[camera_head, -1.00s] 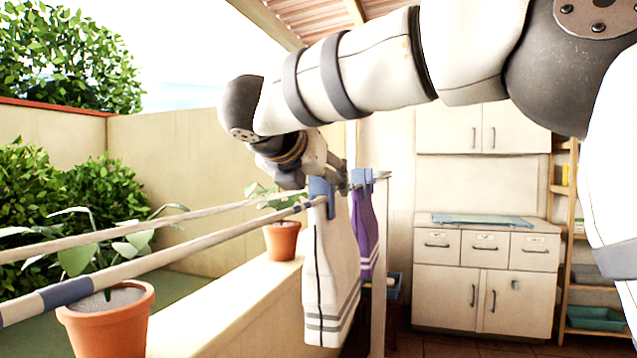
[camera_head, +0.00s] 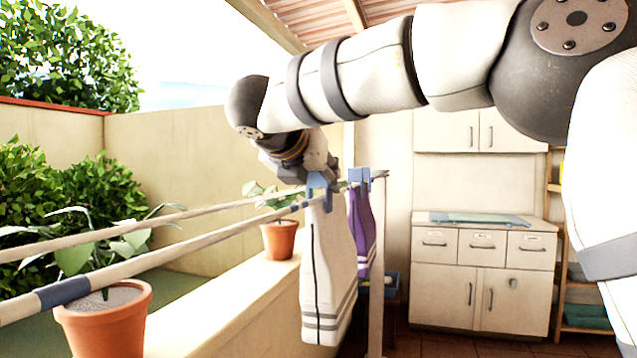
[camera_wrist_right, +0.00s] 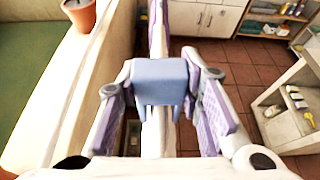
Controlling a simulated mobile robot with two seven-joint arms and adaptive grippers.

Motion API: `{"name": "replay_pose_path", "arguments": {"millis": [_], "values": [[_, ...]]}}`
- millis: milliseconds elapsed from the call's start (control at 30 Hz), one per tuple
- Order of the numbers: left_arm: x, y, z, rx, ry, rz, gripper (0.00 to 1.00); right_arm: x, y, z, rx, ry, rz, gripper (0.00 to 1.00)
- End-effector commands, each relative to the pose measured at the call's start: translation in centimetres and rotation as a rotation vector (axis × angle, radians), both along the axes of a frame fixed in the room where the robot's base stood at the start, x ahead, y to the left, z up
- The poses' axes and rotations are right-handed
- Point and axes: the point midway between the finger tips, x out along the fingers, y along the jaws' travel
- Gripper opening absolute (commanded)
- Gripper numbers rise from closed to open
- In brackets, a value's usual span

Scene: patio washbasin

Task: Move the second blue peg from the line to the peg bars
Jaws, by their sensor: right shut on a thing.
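A blue peg (camera_head: 317,186) sits on the near bar of the line (camera_head: 225,232), over the top of a white sock with grey stripes (camera_head: 325,270). My right gripper (camera_head: 322,173) is shut on this peg. In the right wrist view the blue peg (camera_wrist_right: 160,78) lies between the two fingers with purple pads. Another blue peg (camera_head: 360,175) is farther along, above a purple and white sock (camera_head: 362,230). The white sock still hangs below the gripped peg. I cannot make out any peg bars. My left gripper is not in view.
A low wall (camera_head: 215,305) runs beside the line, with potted plants in terracotta pots (camera_head: 103,318) (camera_head: 280,238). A pale cabinet (camera_head: 480,285) and a shelf (camera_head: 585,315) stand at the back right. A post (camera_head: 377,300) stands at the line's far end.

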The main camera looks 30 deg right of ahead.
Motion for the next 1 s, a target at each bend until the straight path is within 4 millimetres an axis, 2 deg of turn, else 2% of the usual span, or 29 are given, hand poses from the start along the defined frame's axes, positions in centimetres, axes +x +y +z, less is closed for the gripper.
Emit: {"name": "replay_pose_path", "arguments": {"millis": [700,1000], "values": [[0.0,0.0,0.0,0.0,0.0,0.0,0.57,0.0,0.0,4.6,0.001,-0.001,0.001,0.07],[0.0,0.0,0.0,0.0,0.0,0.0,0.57,0.0,0.0,4.9,0.0,0.0,0.001,0.07]]}}
